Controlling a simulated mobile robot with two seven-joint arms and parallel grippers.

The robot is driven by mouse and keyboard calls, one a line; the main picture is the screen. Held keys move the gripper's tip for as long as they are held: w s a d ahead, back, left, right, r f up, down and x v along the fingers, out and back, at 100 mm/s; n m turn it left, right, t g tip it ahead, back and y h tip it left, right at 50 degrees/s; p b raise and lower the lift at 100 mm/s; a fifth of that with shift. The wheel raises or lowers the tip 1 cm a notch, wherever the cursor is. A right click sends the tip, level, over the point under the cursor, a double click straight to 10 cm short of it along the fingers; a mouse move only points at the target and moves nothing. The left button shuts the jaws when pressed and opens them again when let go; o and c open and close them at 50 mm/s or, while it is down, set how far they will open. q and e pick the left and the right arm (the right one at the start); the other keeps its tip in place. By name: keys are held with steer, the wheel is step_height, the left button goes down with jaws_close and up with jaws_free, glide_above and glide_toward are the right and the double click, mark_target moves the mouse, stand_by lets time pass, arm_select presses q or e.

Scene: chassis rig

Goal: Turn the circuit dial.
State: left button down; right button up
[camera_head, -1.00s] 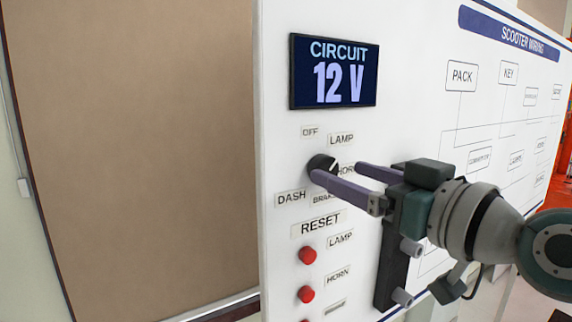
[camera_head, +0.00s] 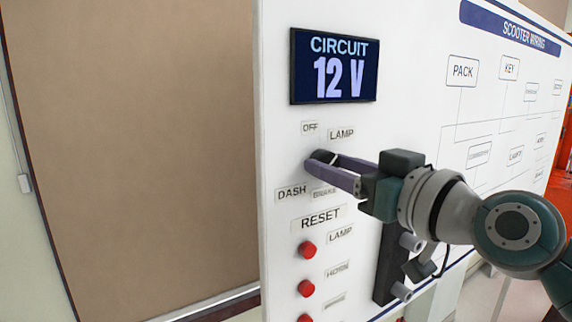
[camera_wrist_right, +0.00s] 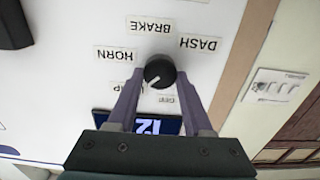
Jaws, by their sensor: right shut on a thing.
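The circuit dial (camera_head: 323,154) is a round black knob with a white pointer mark, on the white panel below the screen. In the right wrist view the dial (camera_wrist_right: 159,70) sits between my fingertips, and its white mark points down-left, toward the partly hidden LAMP label. My right gripper (camera_head: 325,161) is shut on the dial, with one purple finger on each side. Labels OFF, LAMP, HORN, BRAKE and DASH ring the dial; HORN is covered by my gripper in the head view. The screen (camera_head: 334,67) reads "CIRCUIT 12 V". My left gripper is not in view.
Below the dial are a RESET label (camera_head: 320,218) and red buttons (camera_head: 306,250) in a column. A wiring diagram headed SCOOTER WIRING (camera_head: 523,33) covers the panel's right side. A brown board (camera_head: 130,150) stands behind on the left.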

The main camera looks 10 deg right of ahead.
jaws_close()
steer(key=shift+m, duration=0.3)
steer(key=m, duration=0.2)
steer(key=shift+m, duration=0.4)
steer(key=m, duration=0.8)
steer(key=shift+d, duration=0.15)
steer(key=shift+f+m, duration=0.1)
steer(key=shift+m, duration=0.2)
steer(key=o, duration=0.8)
jaws_free()
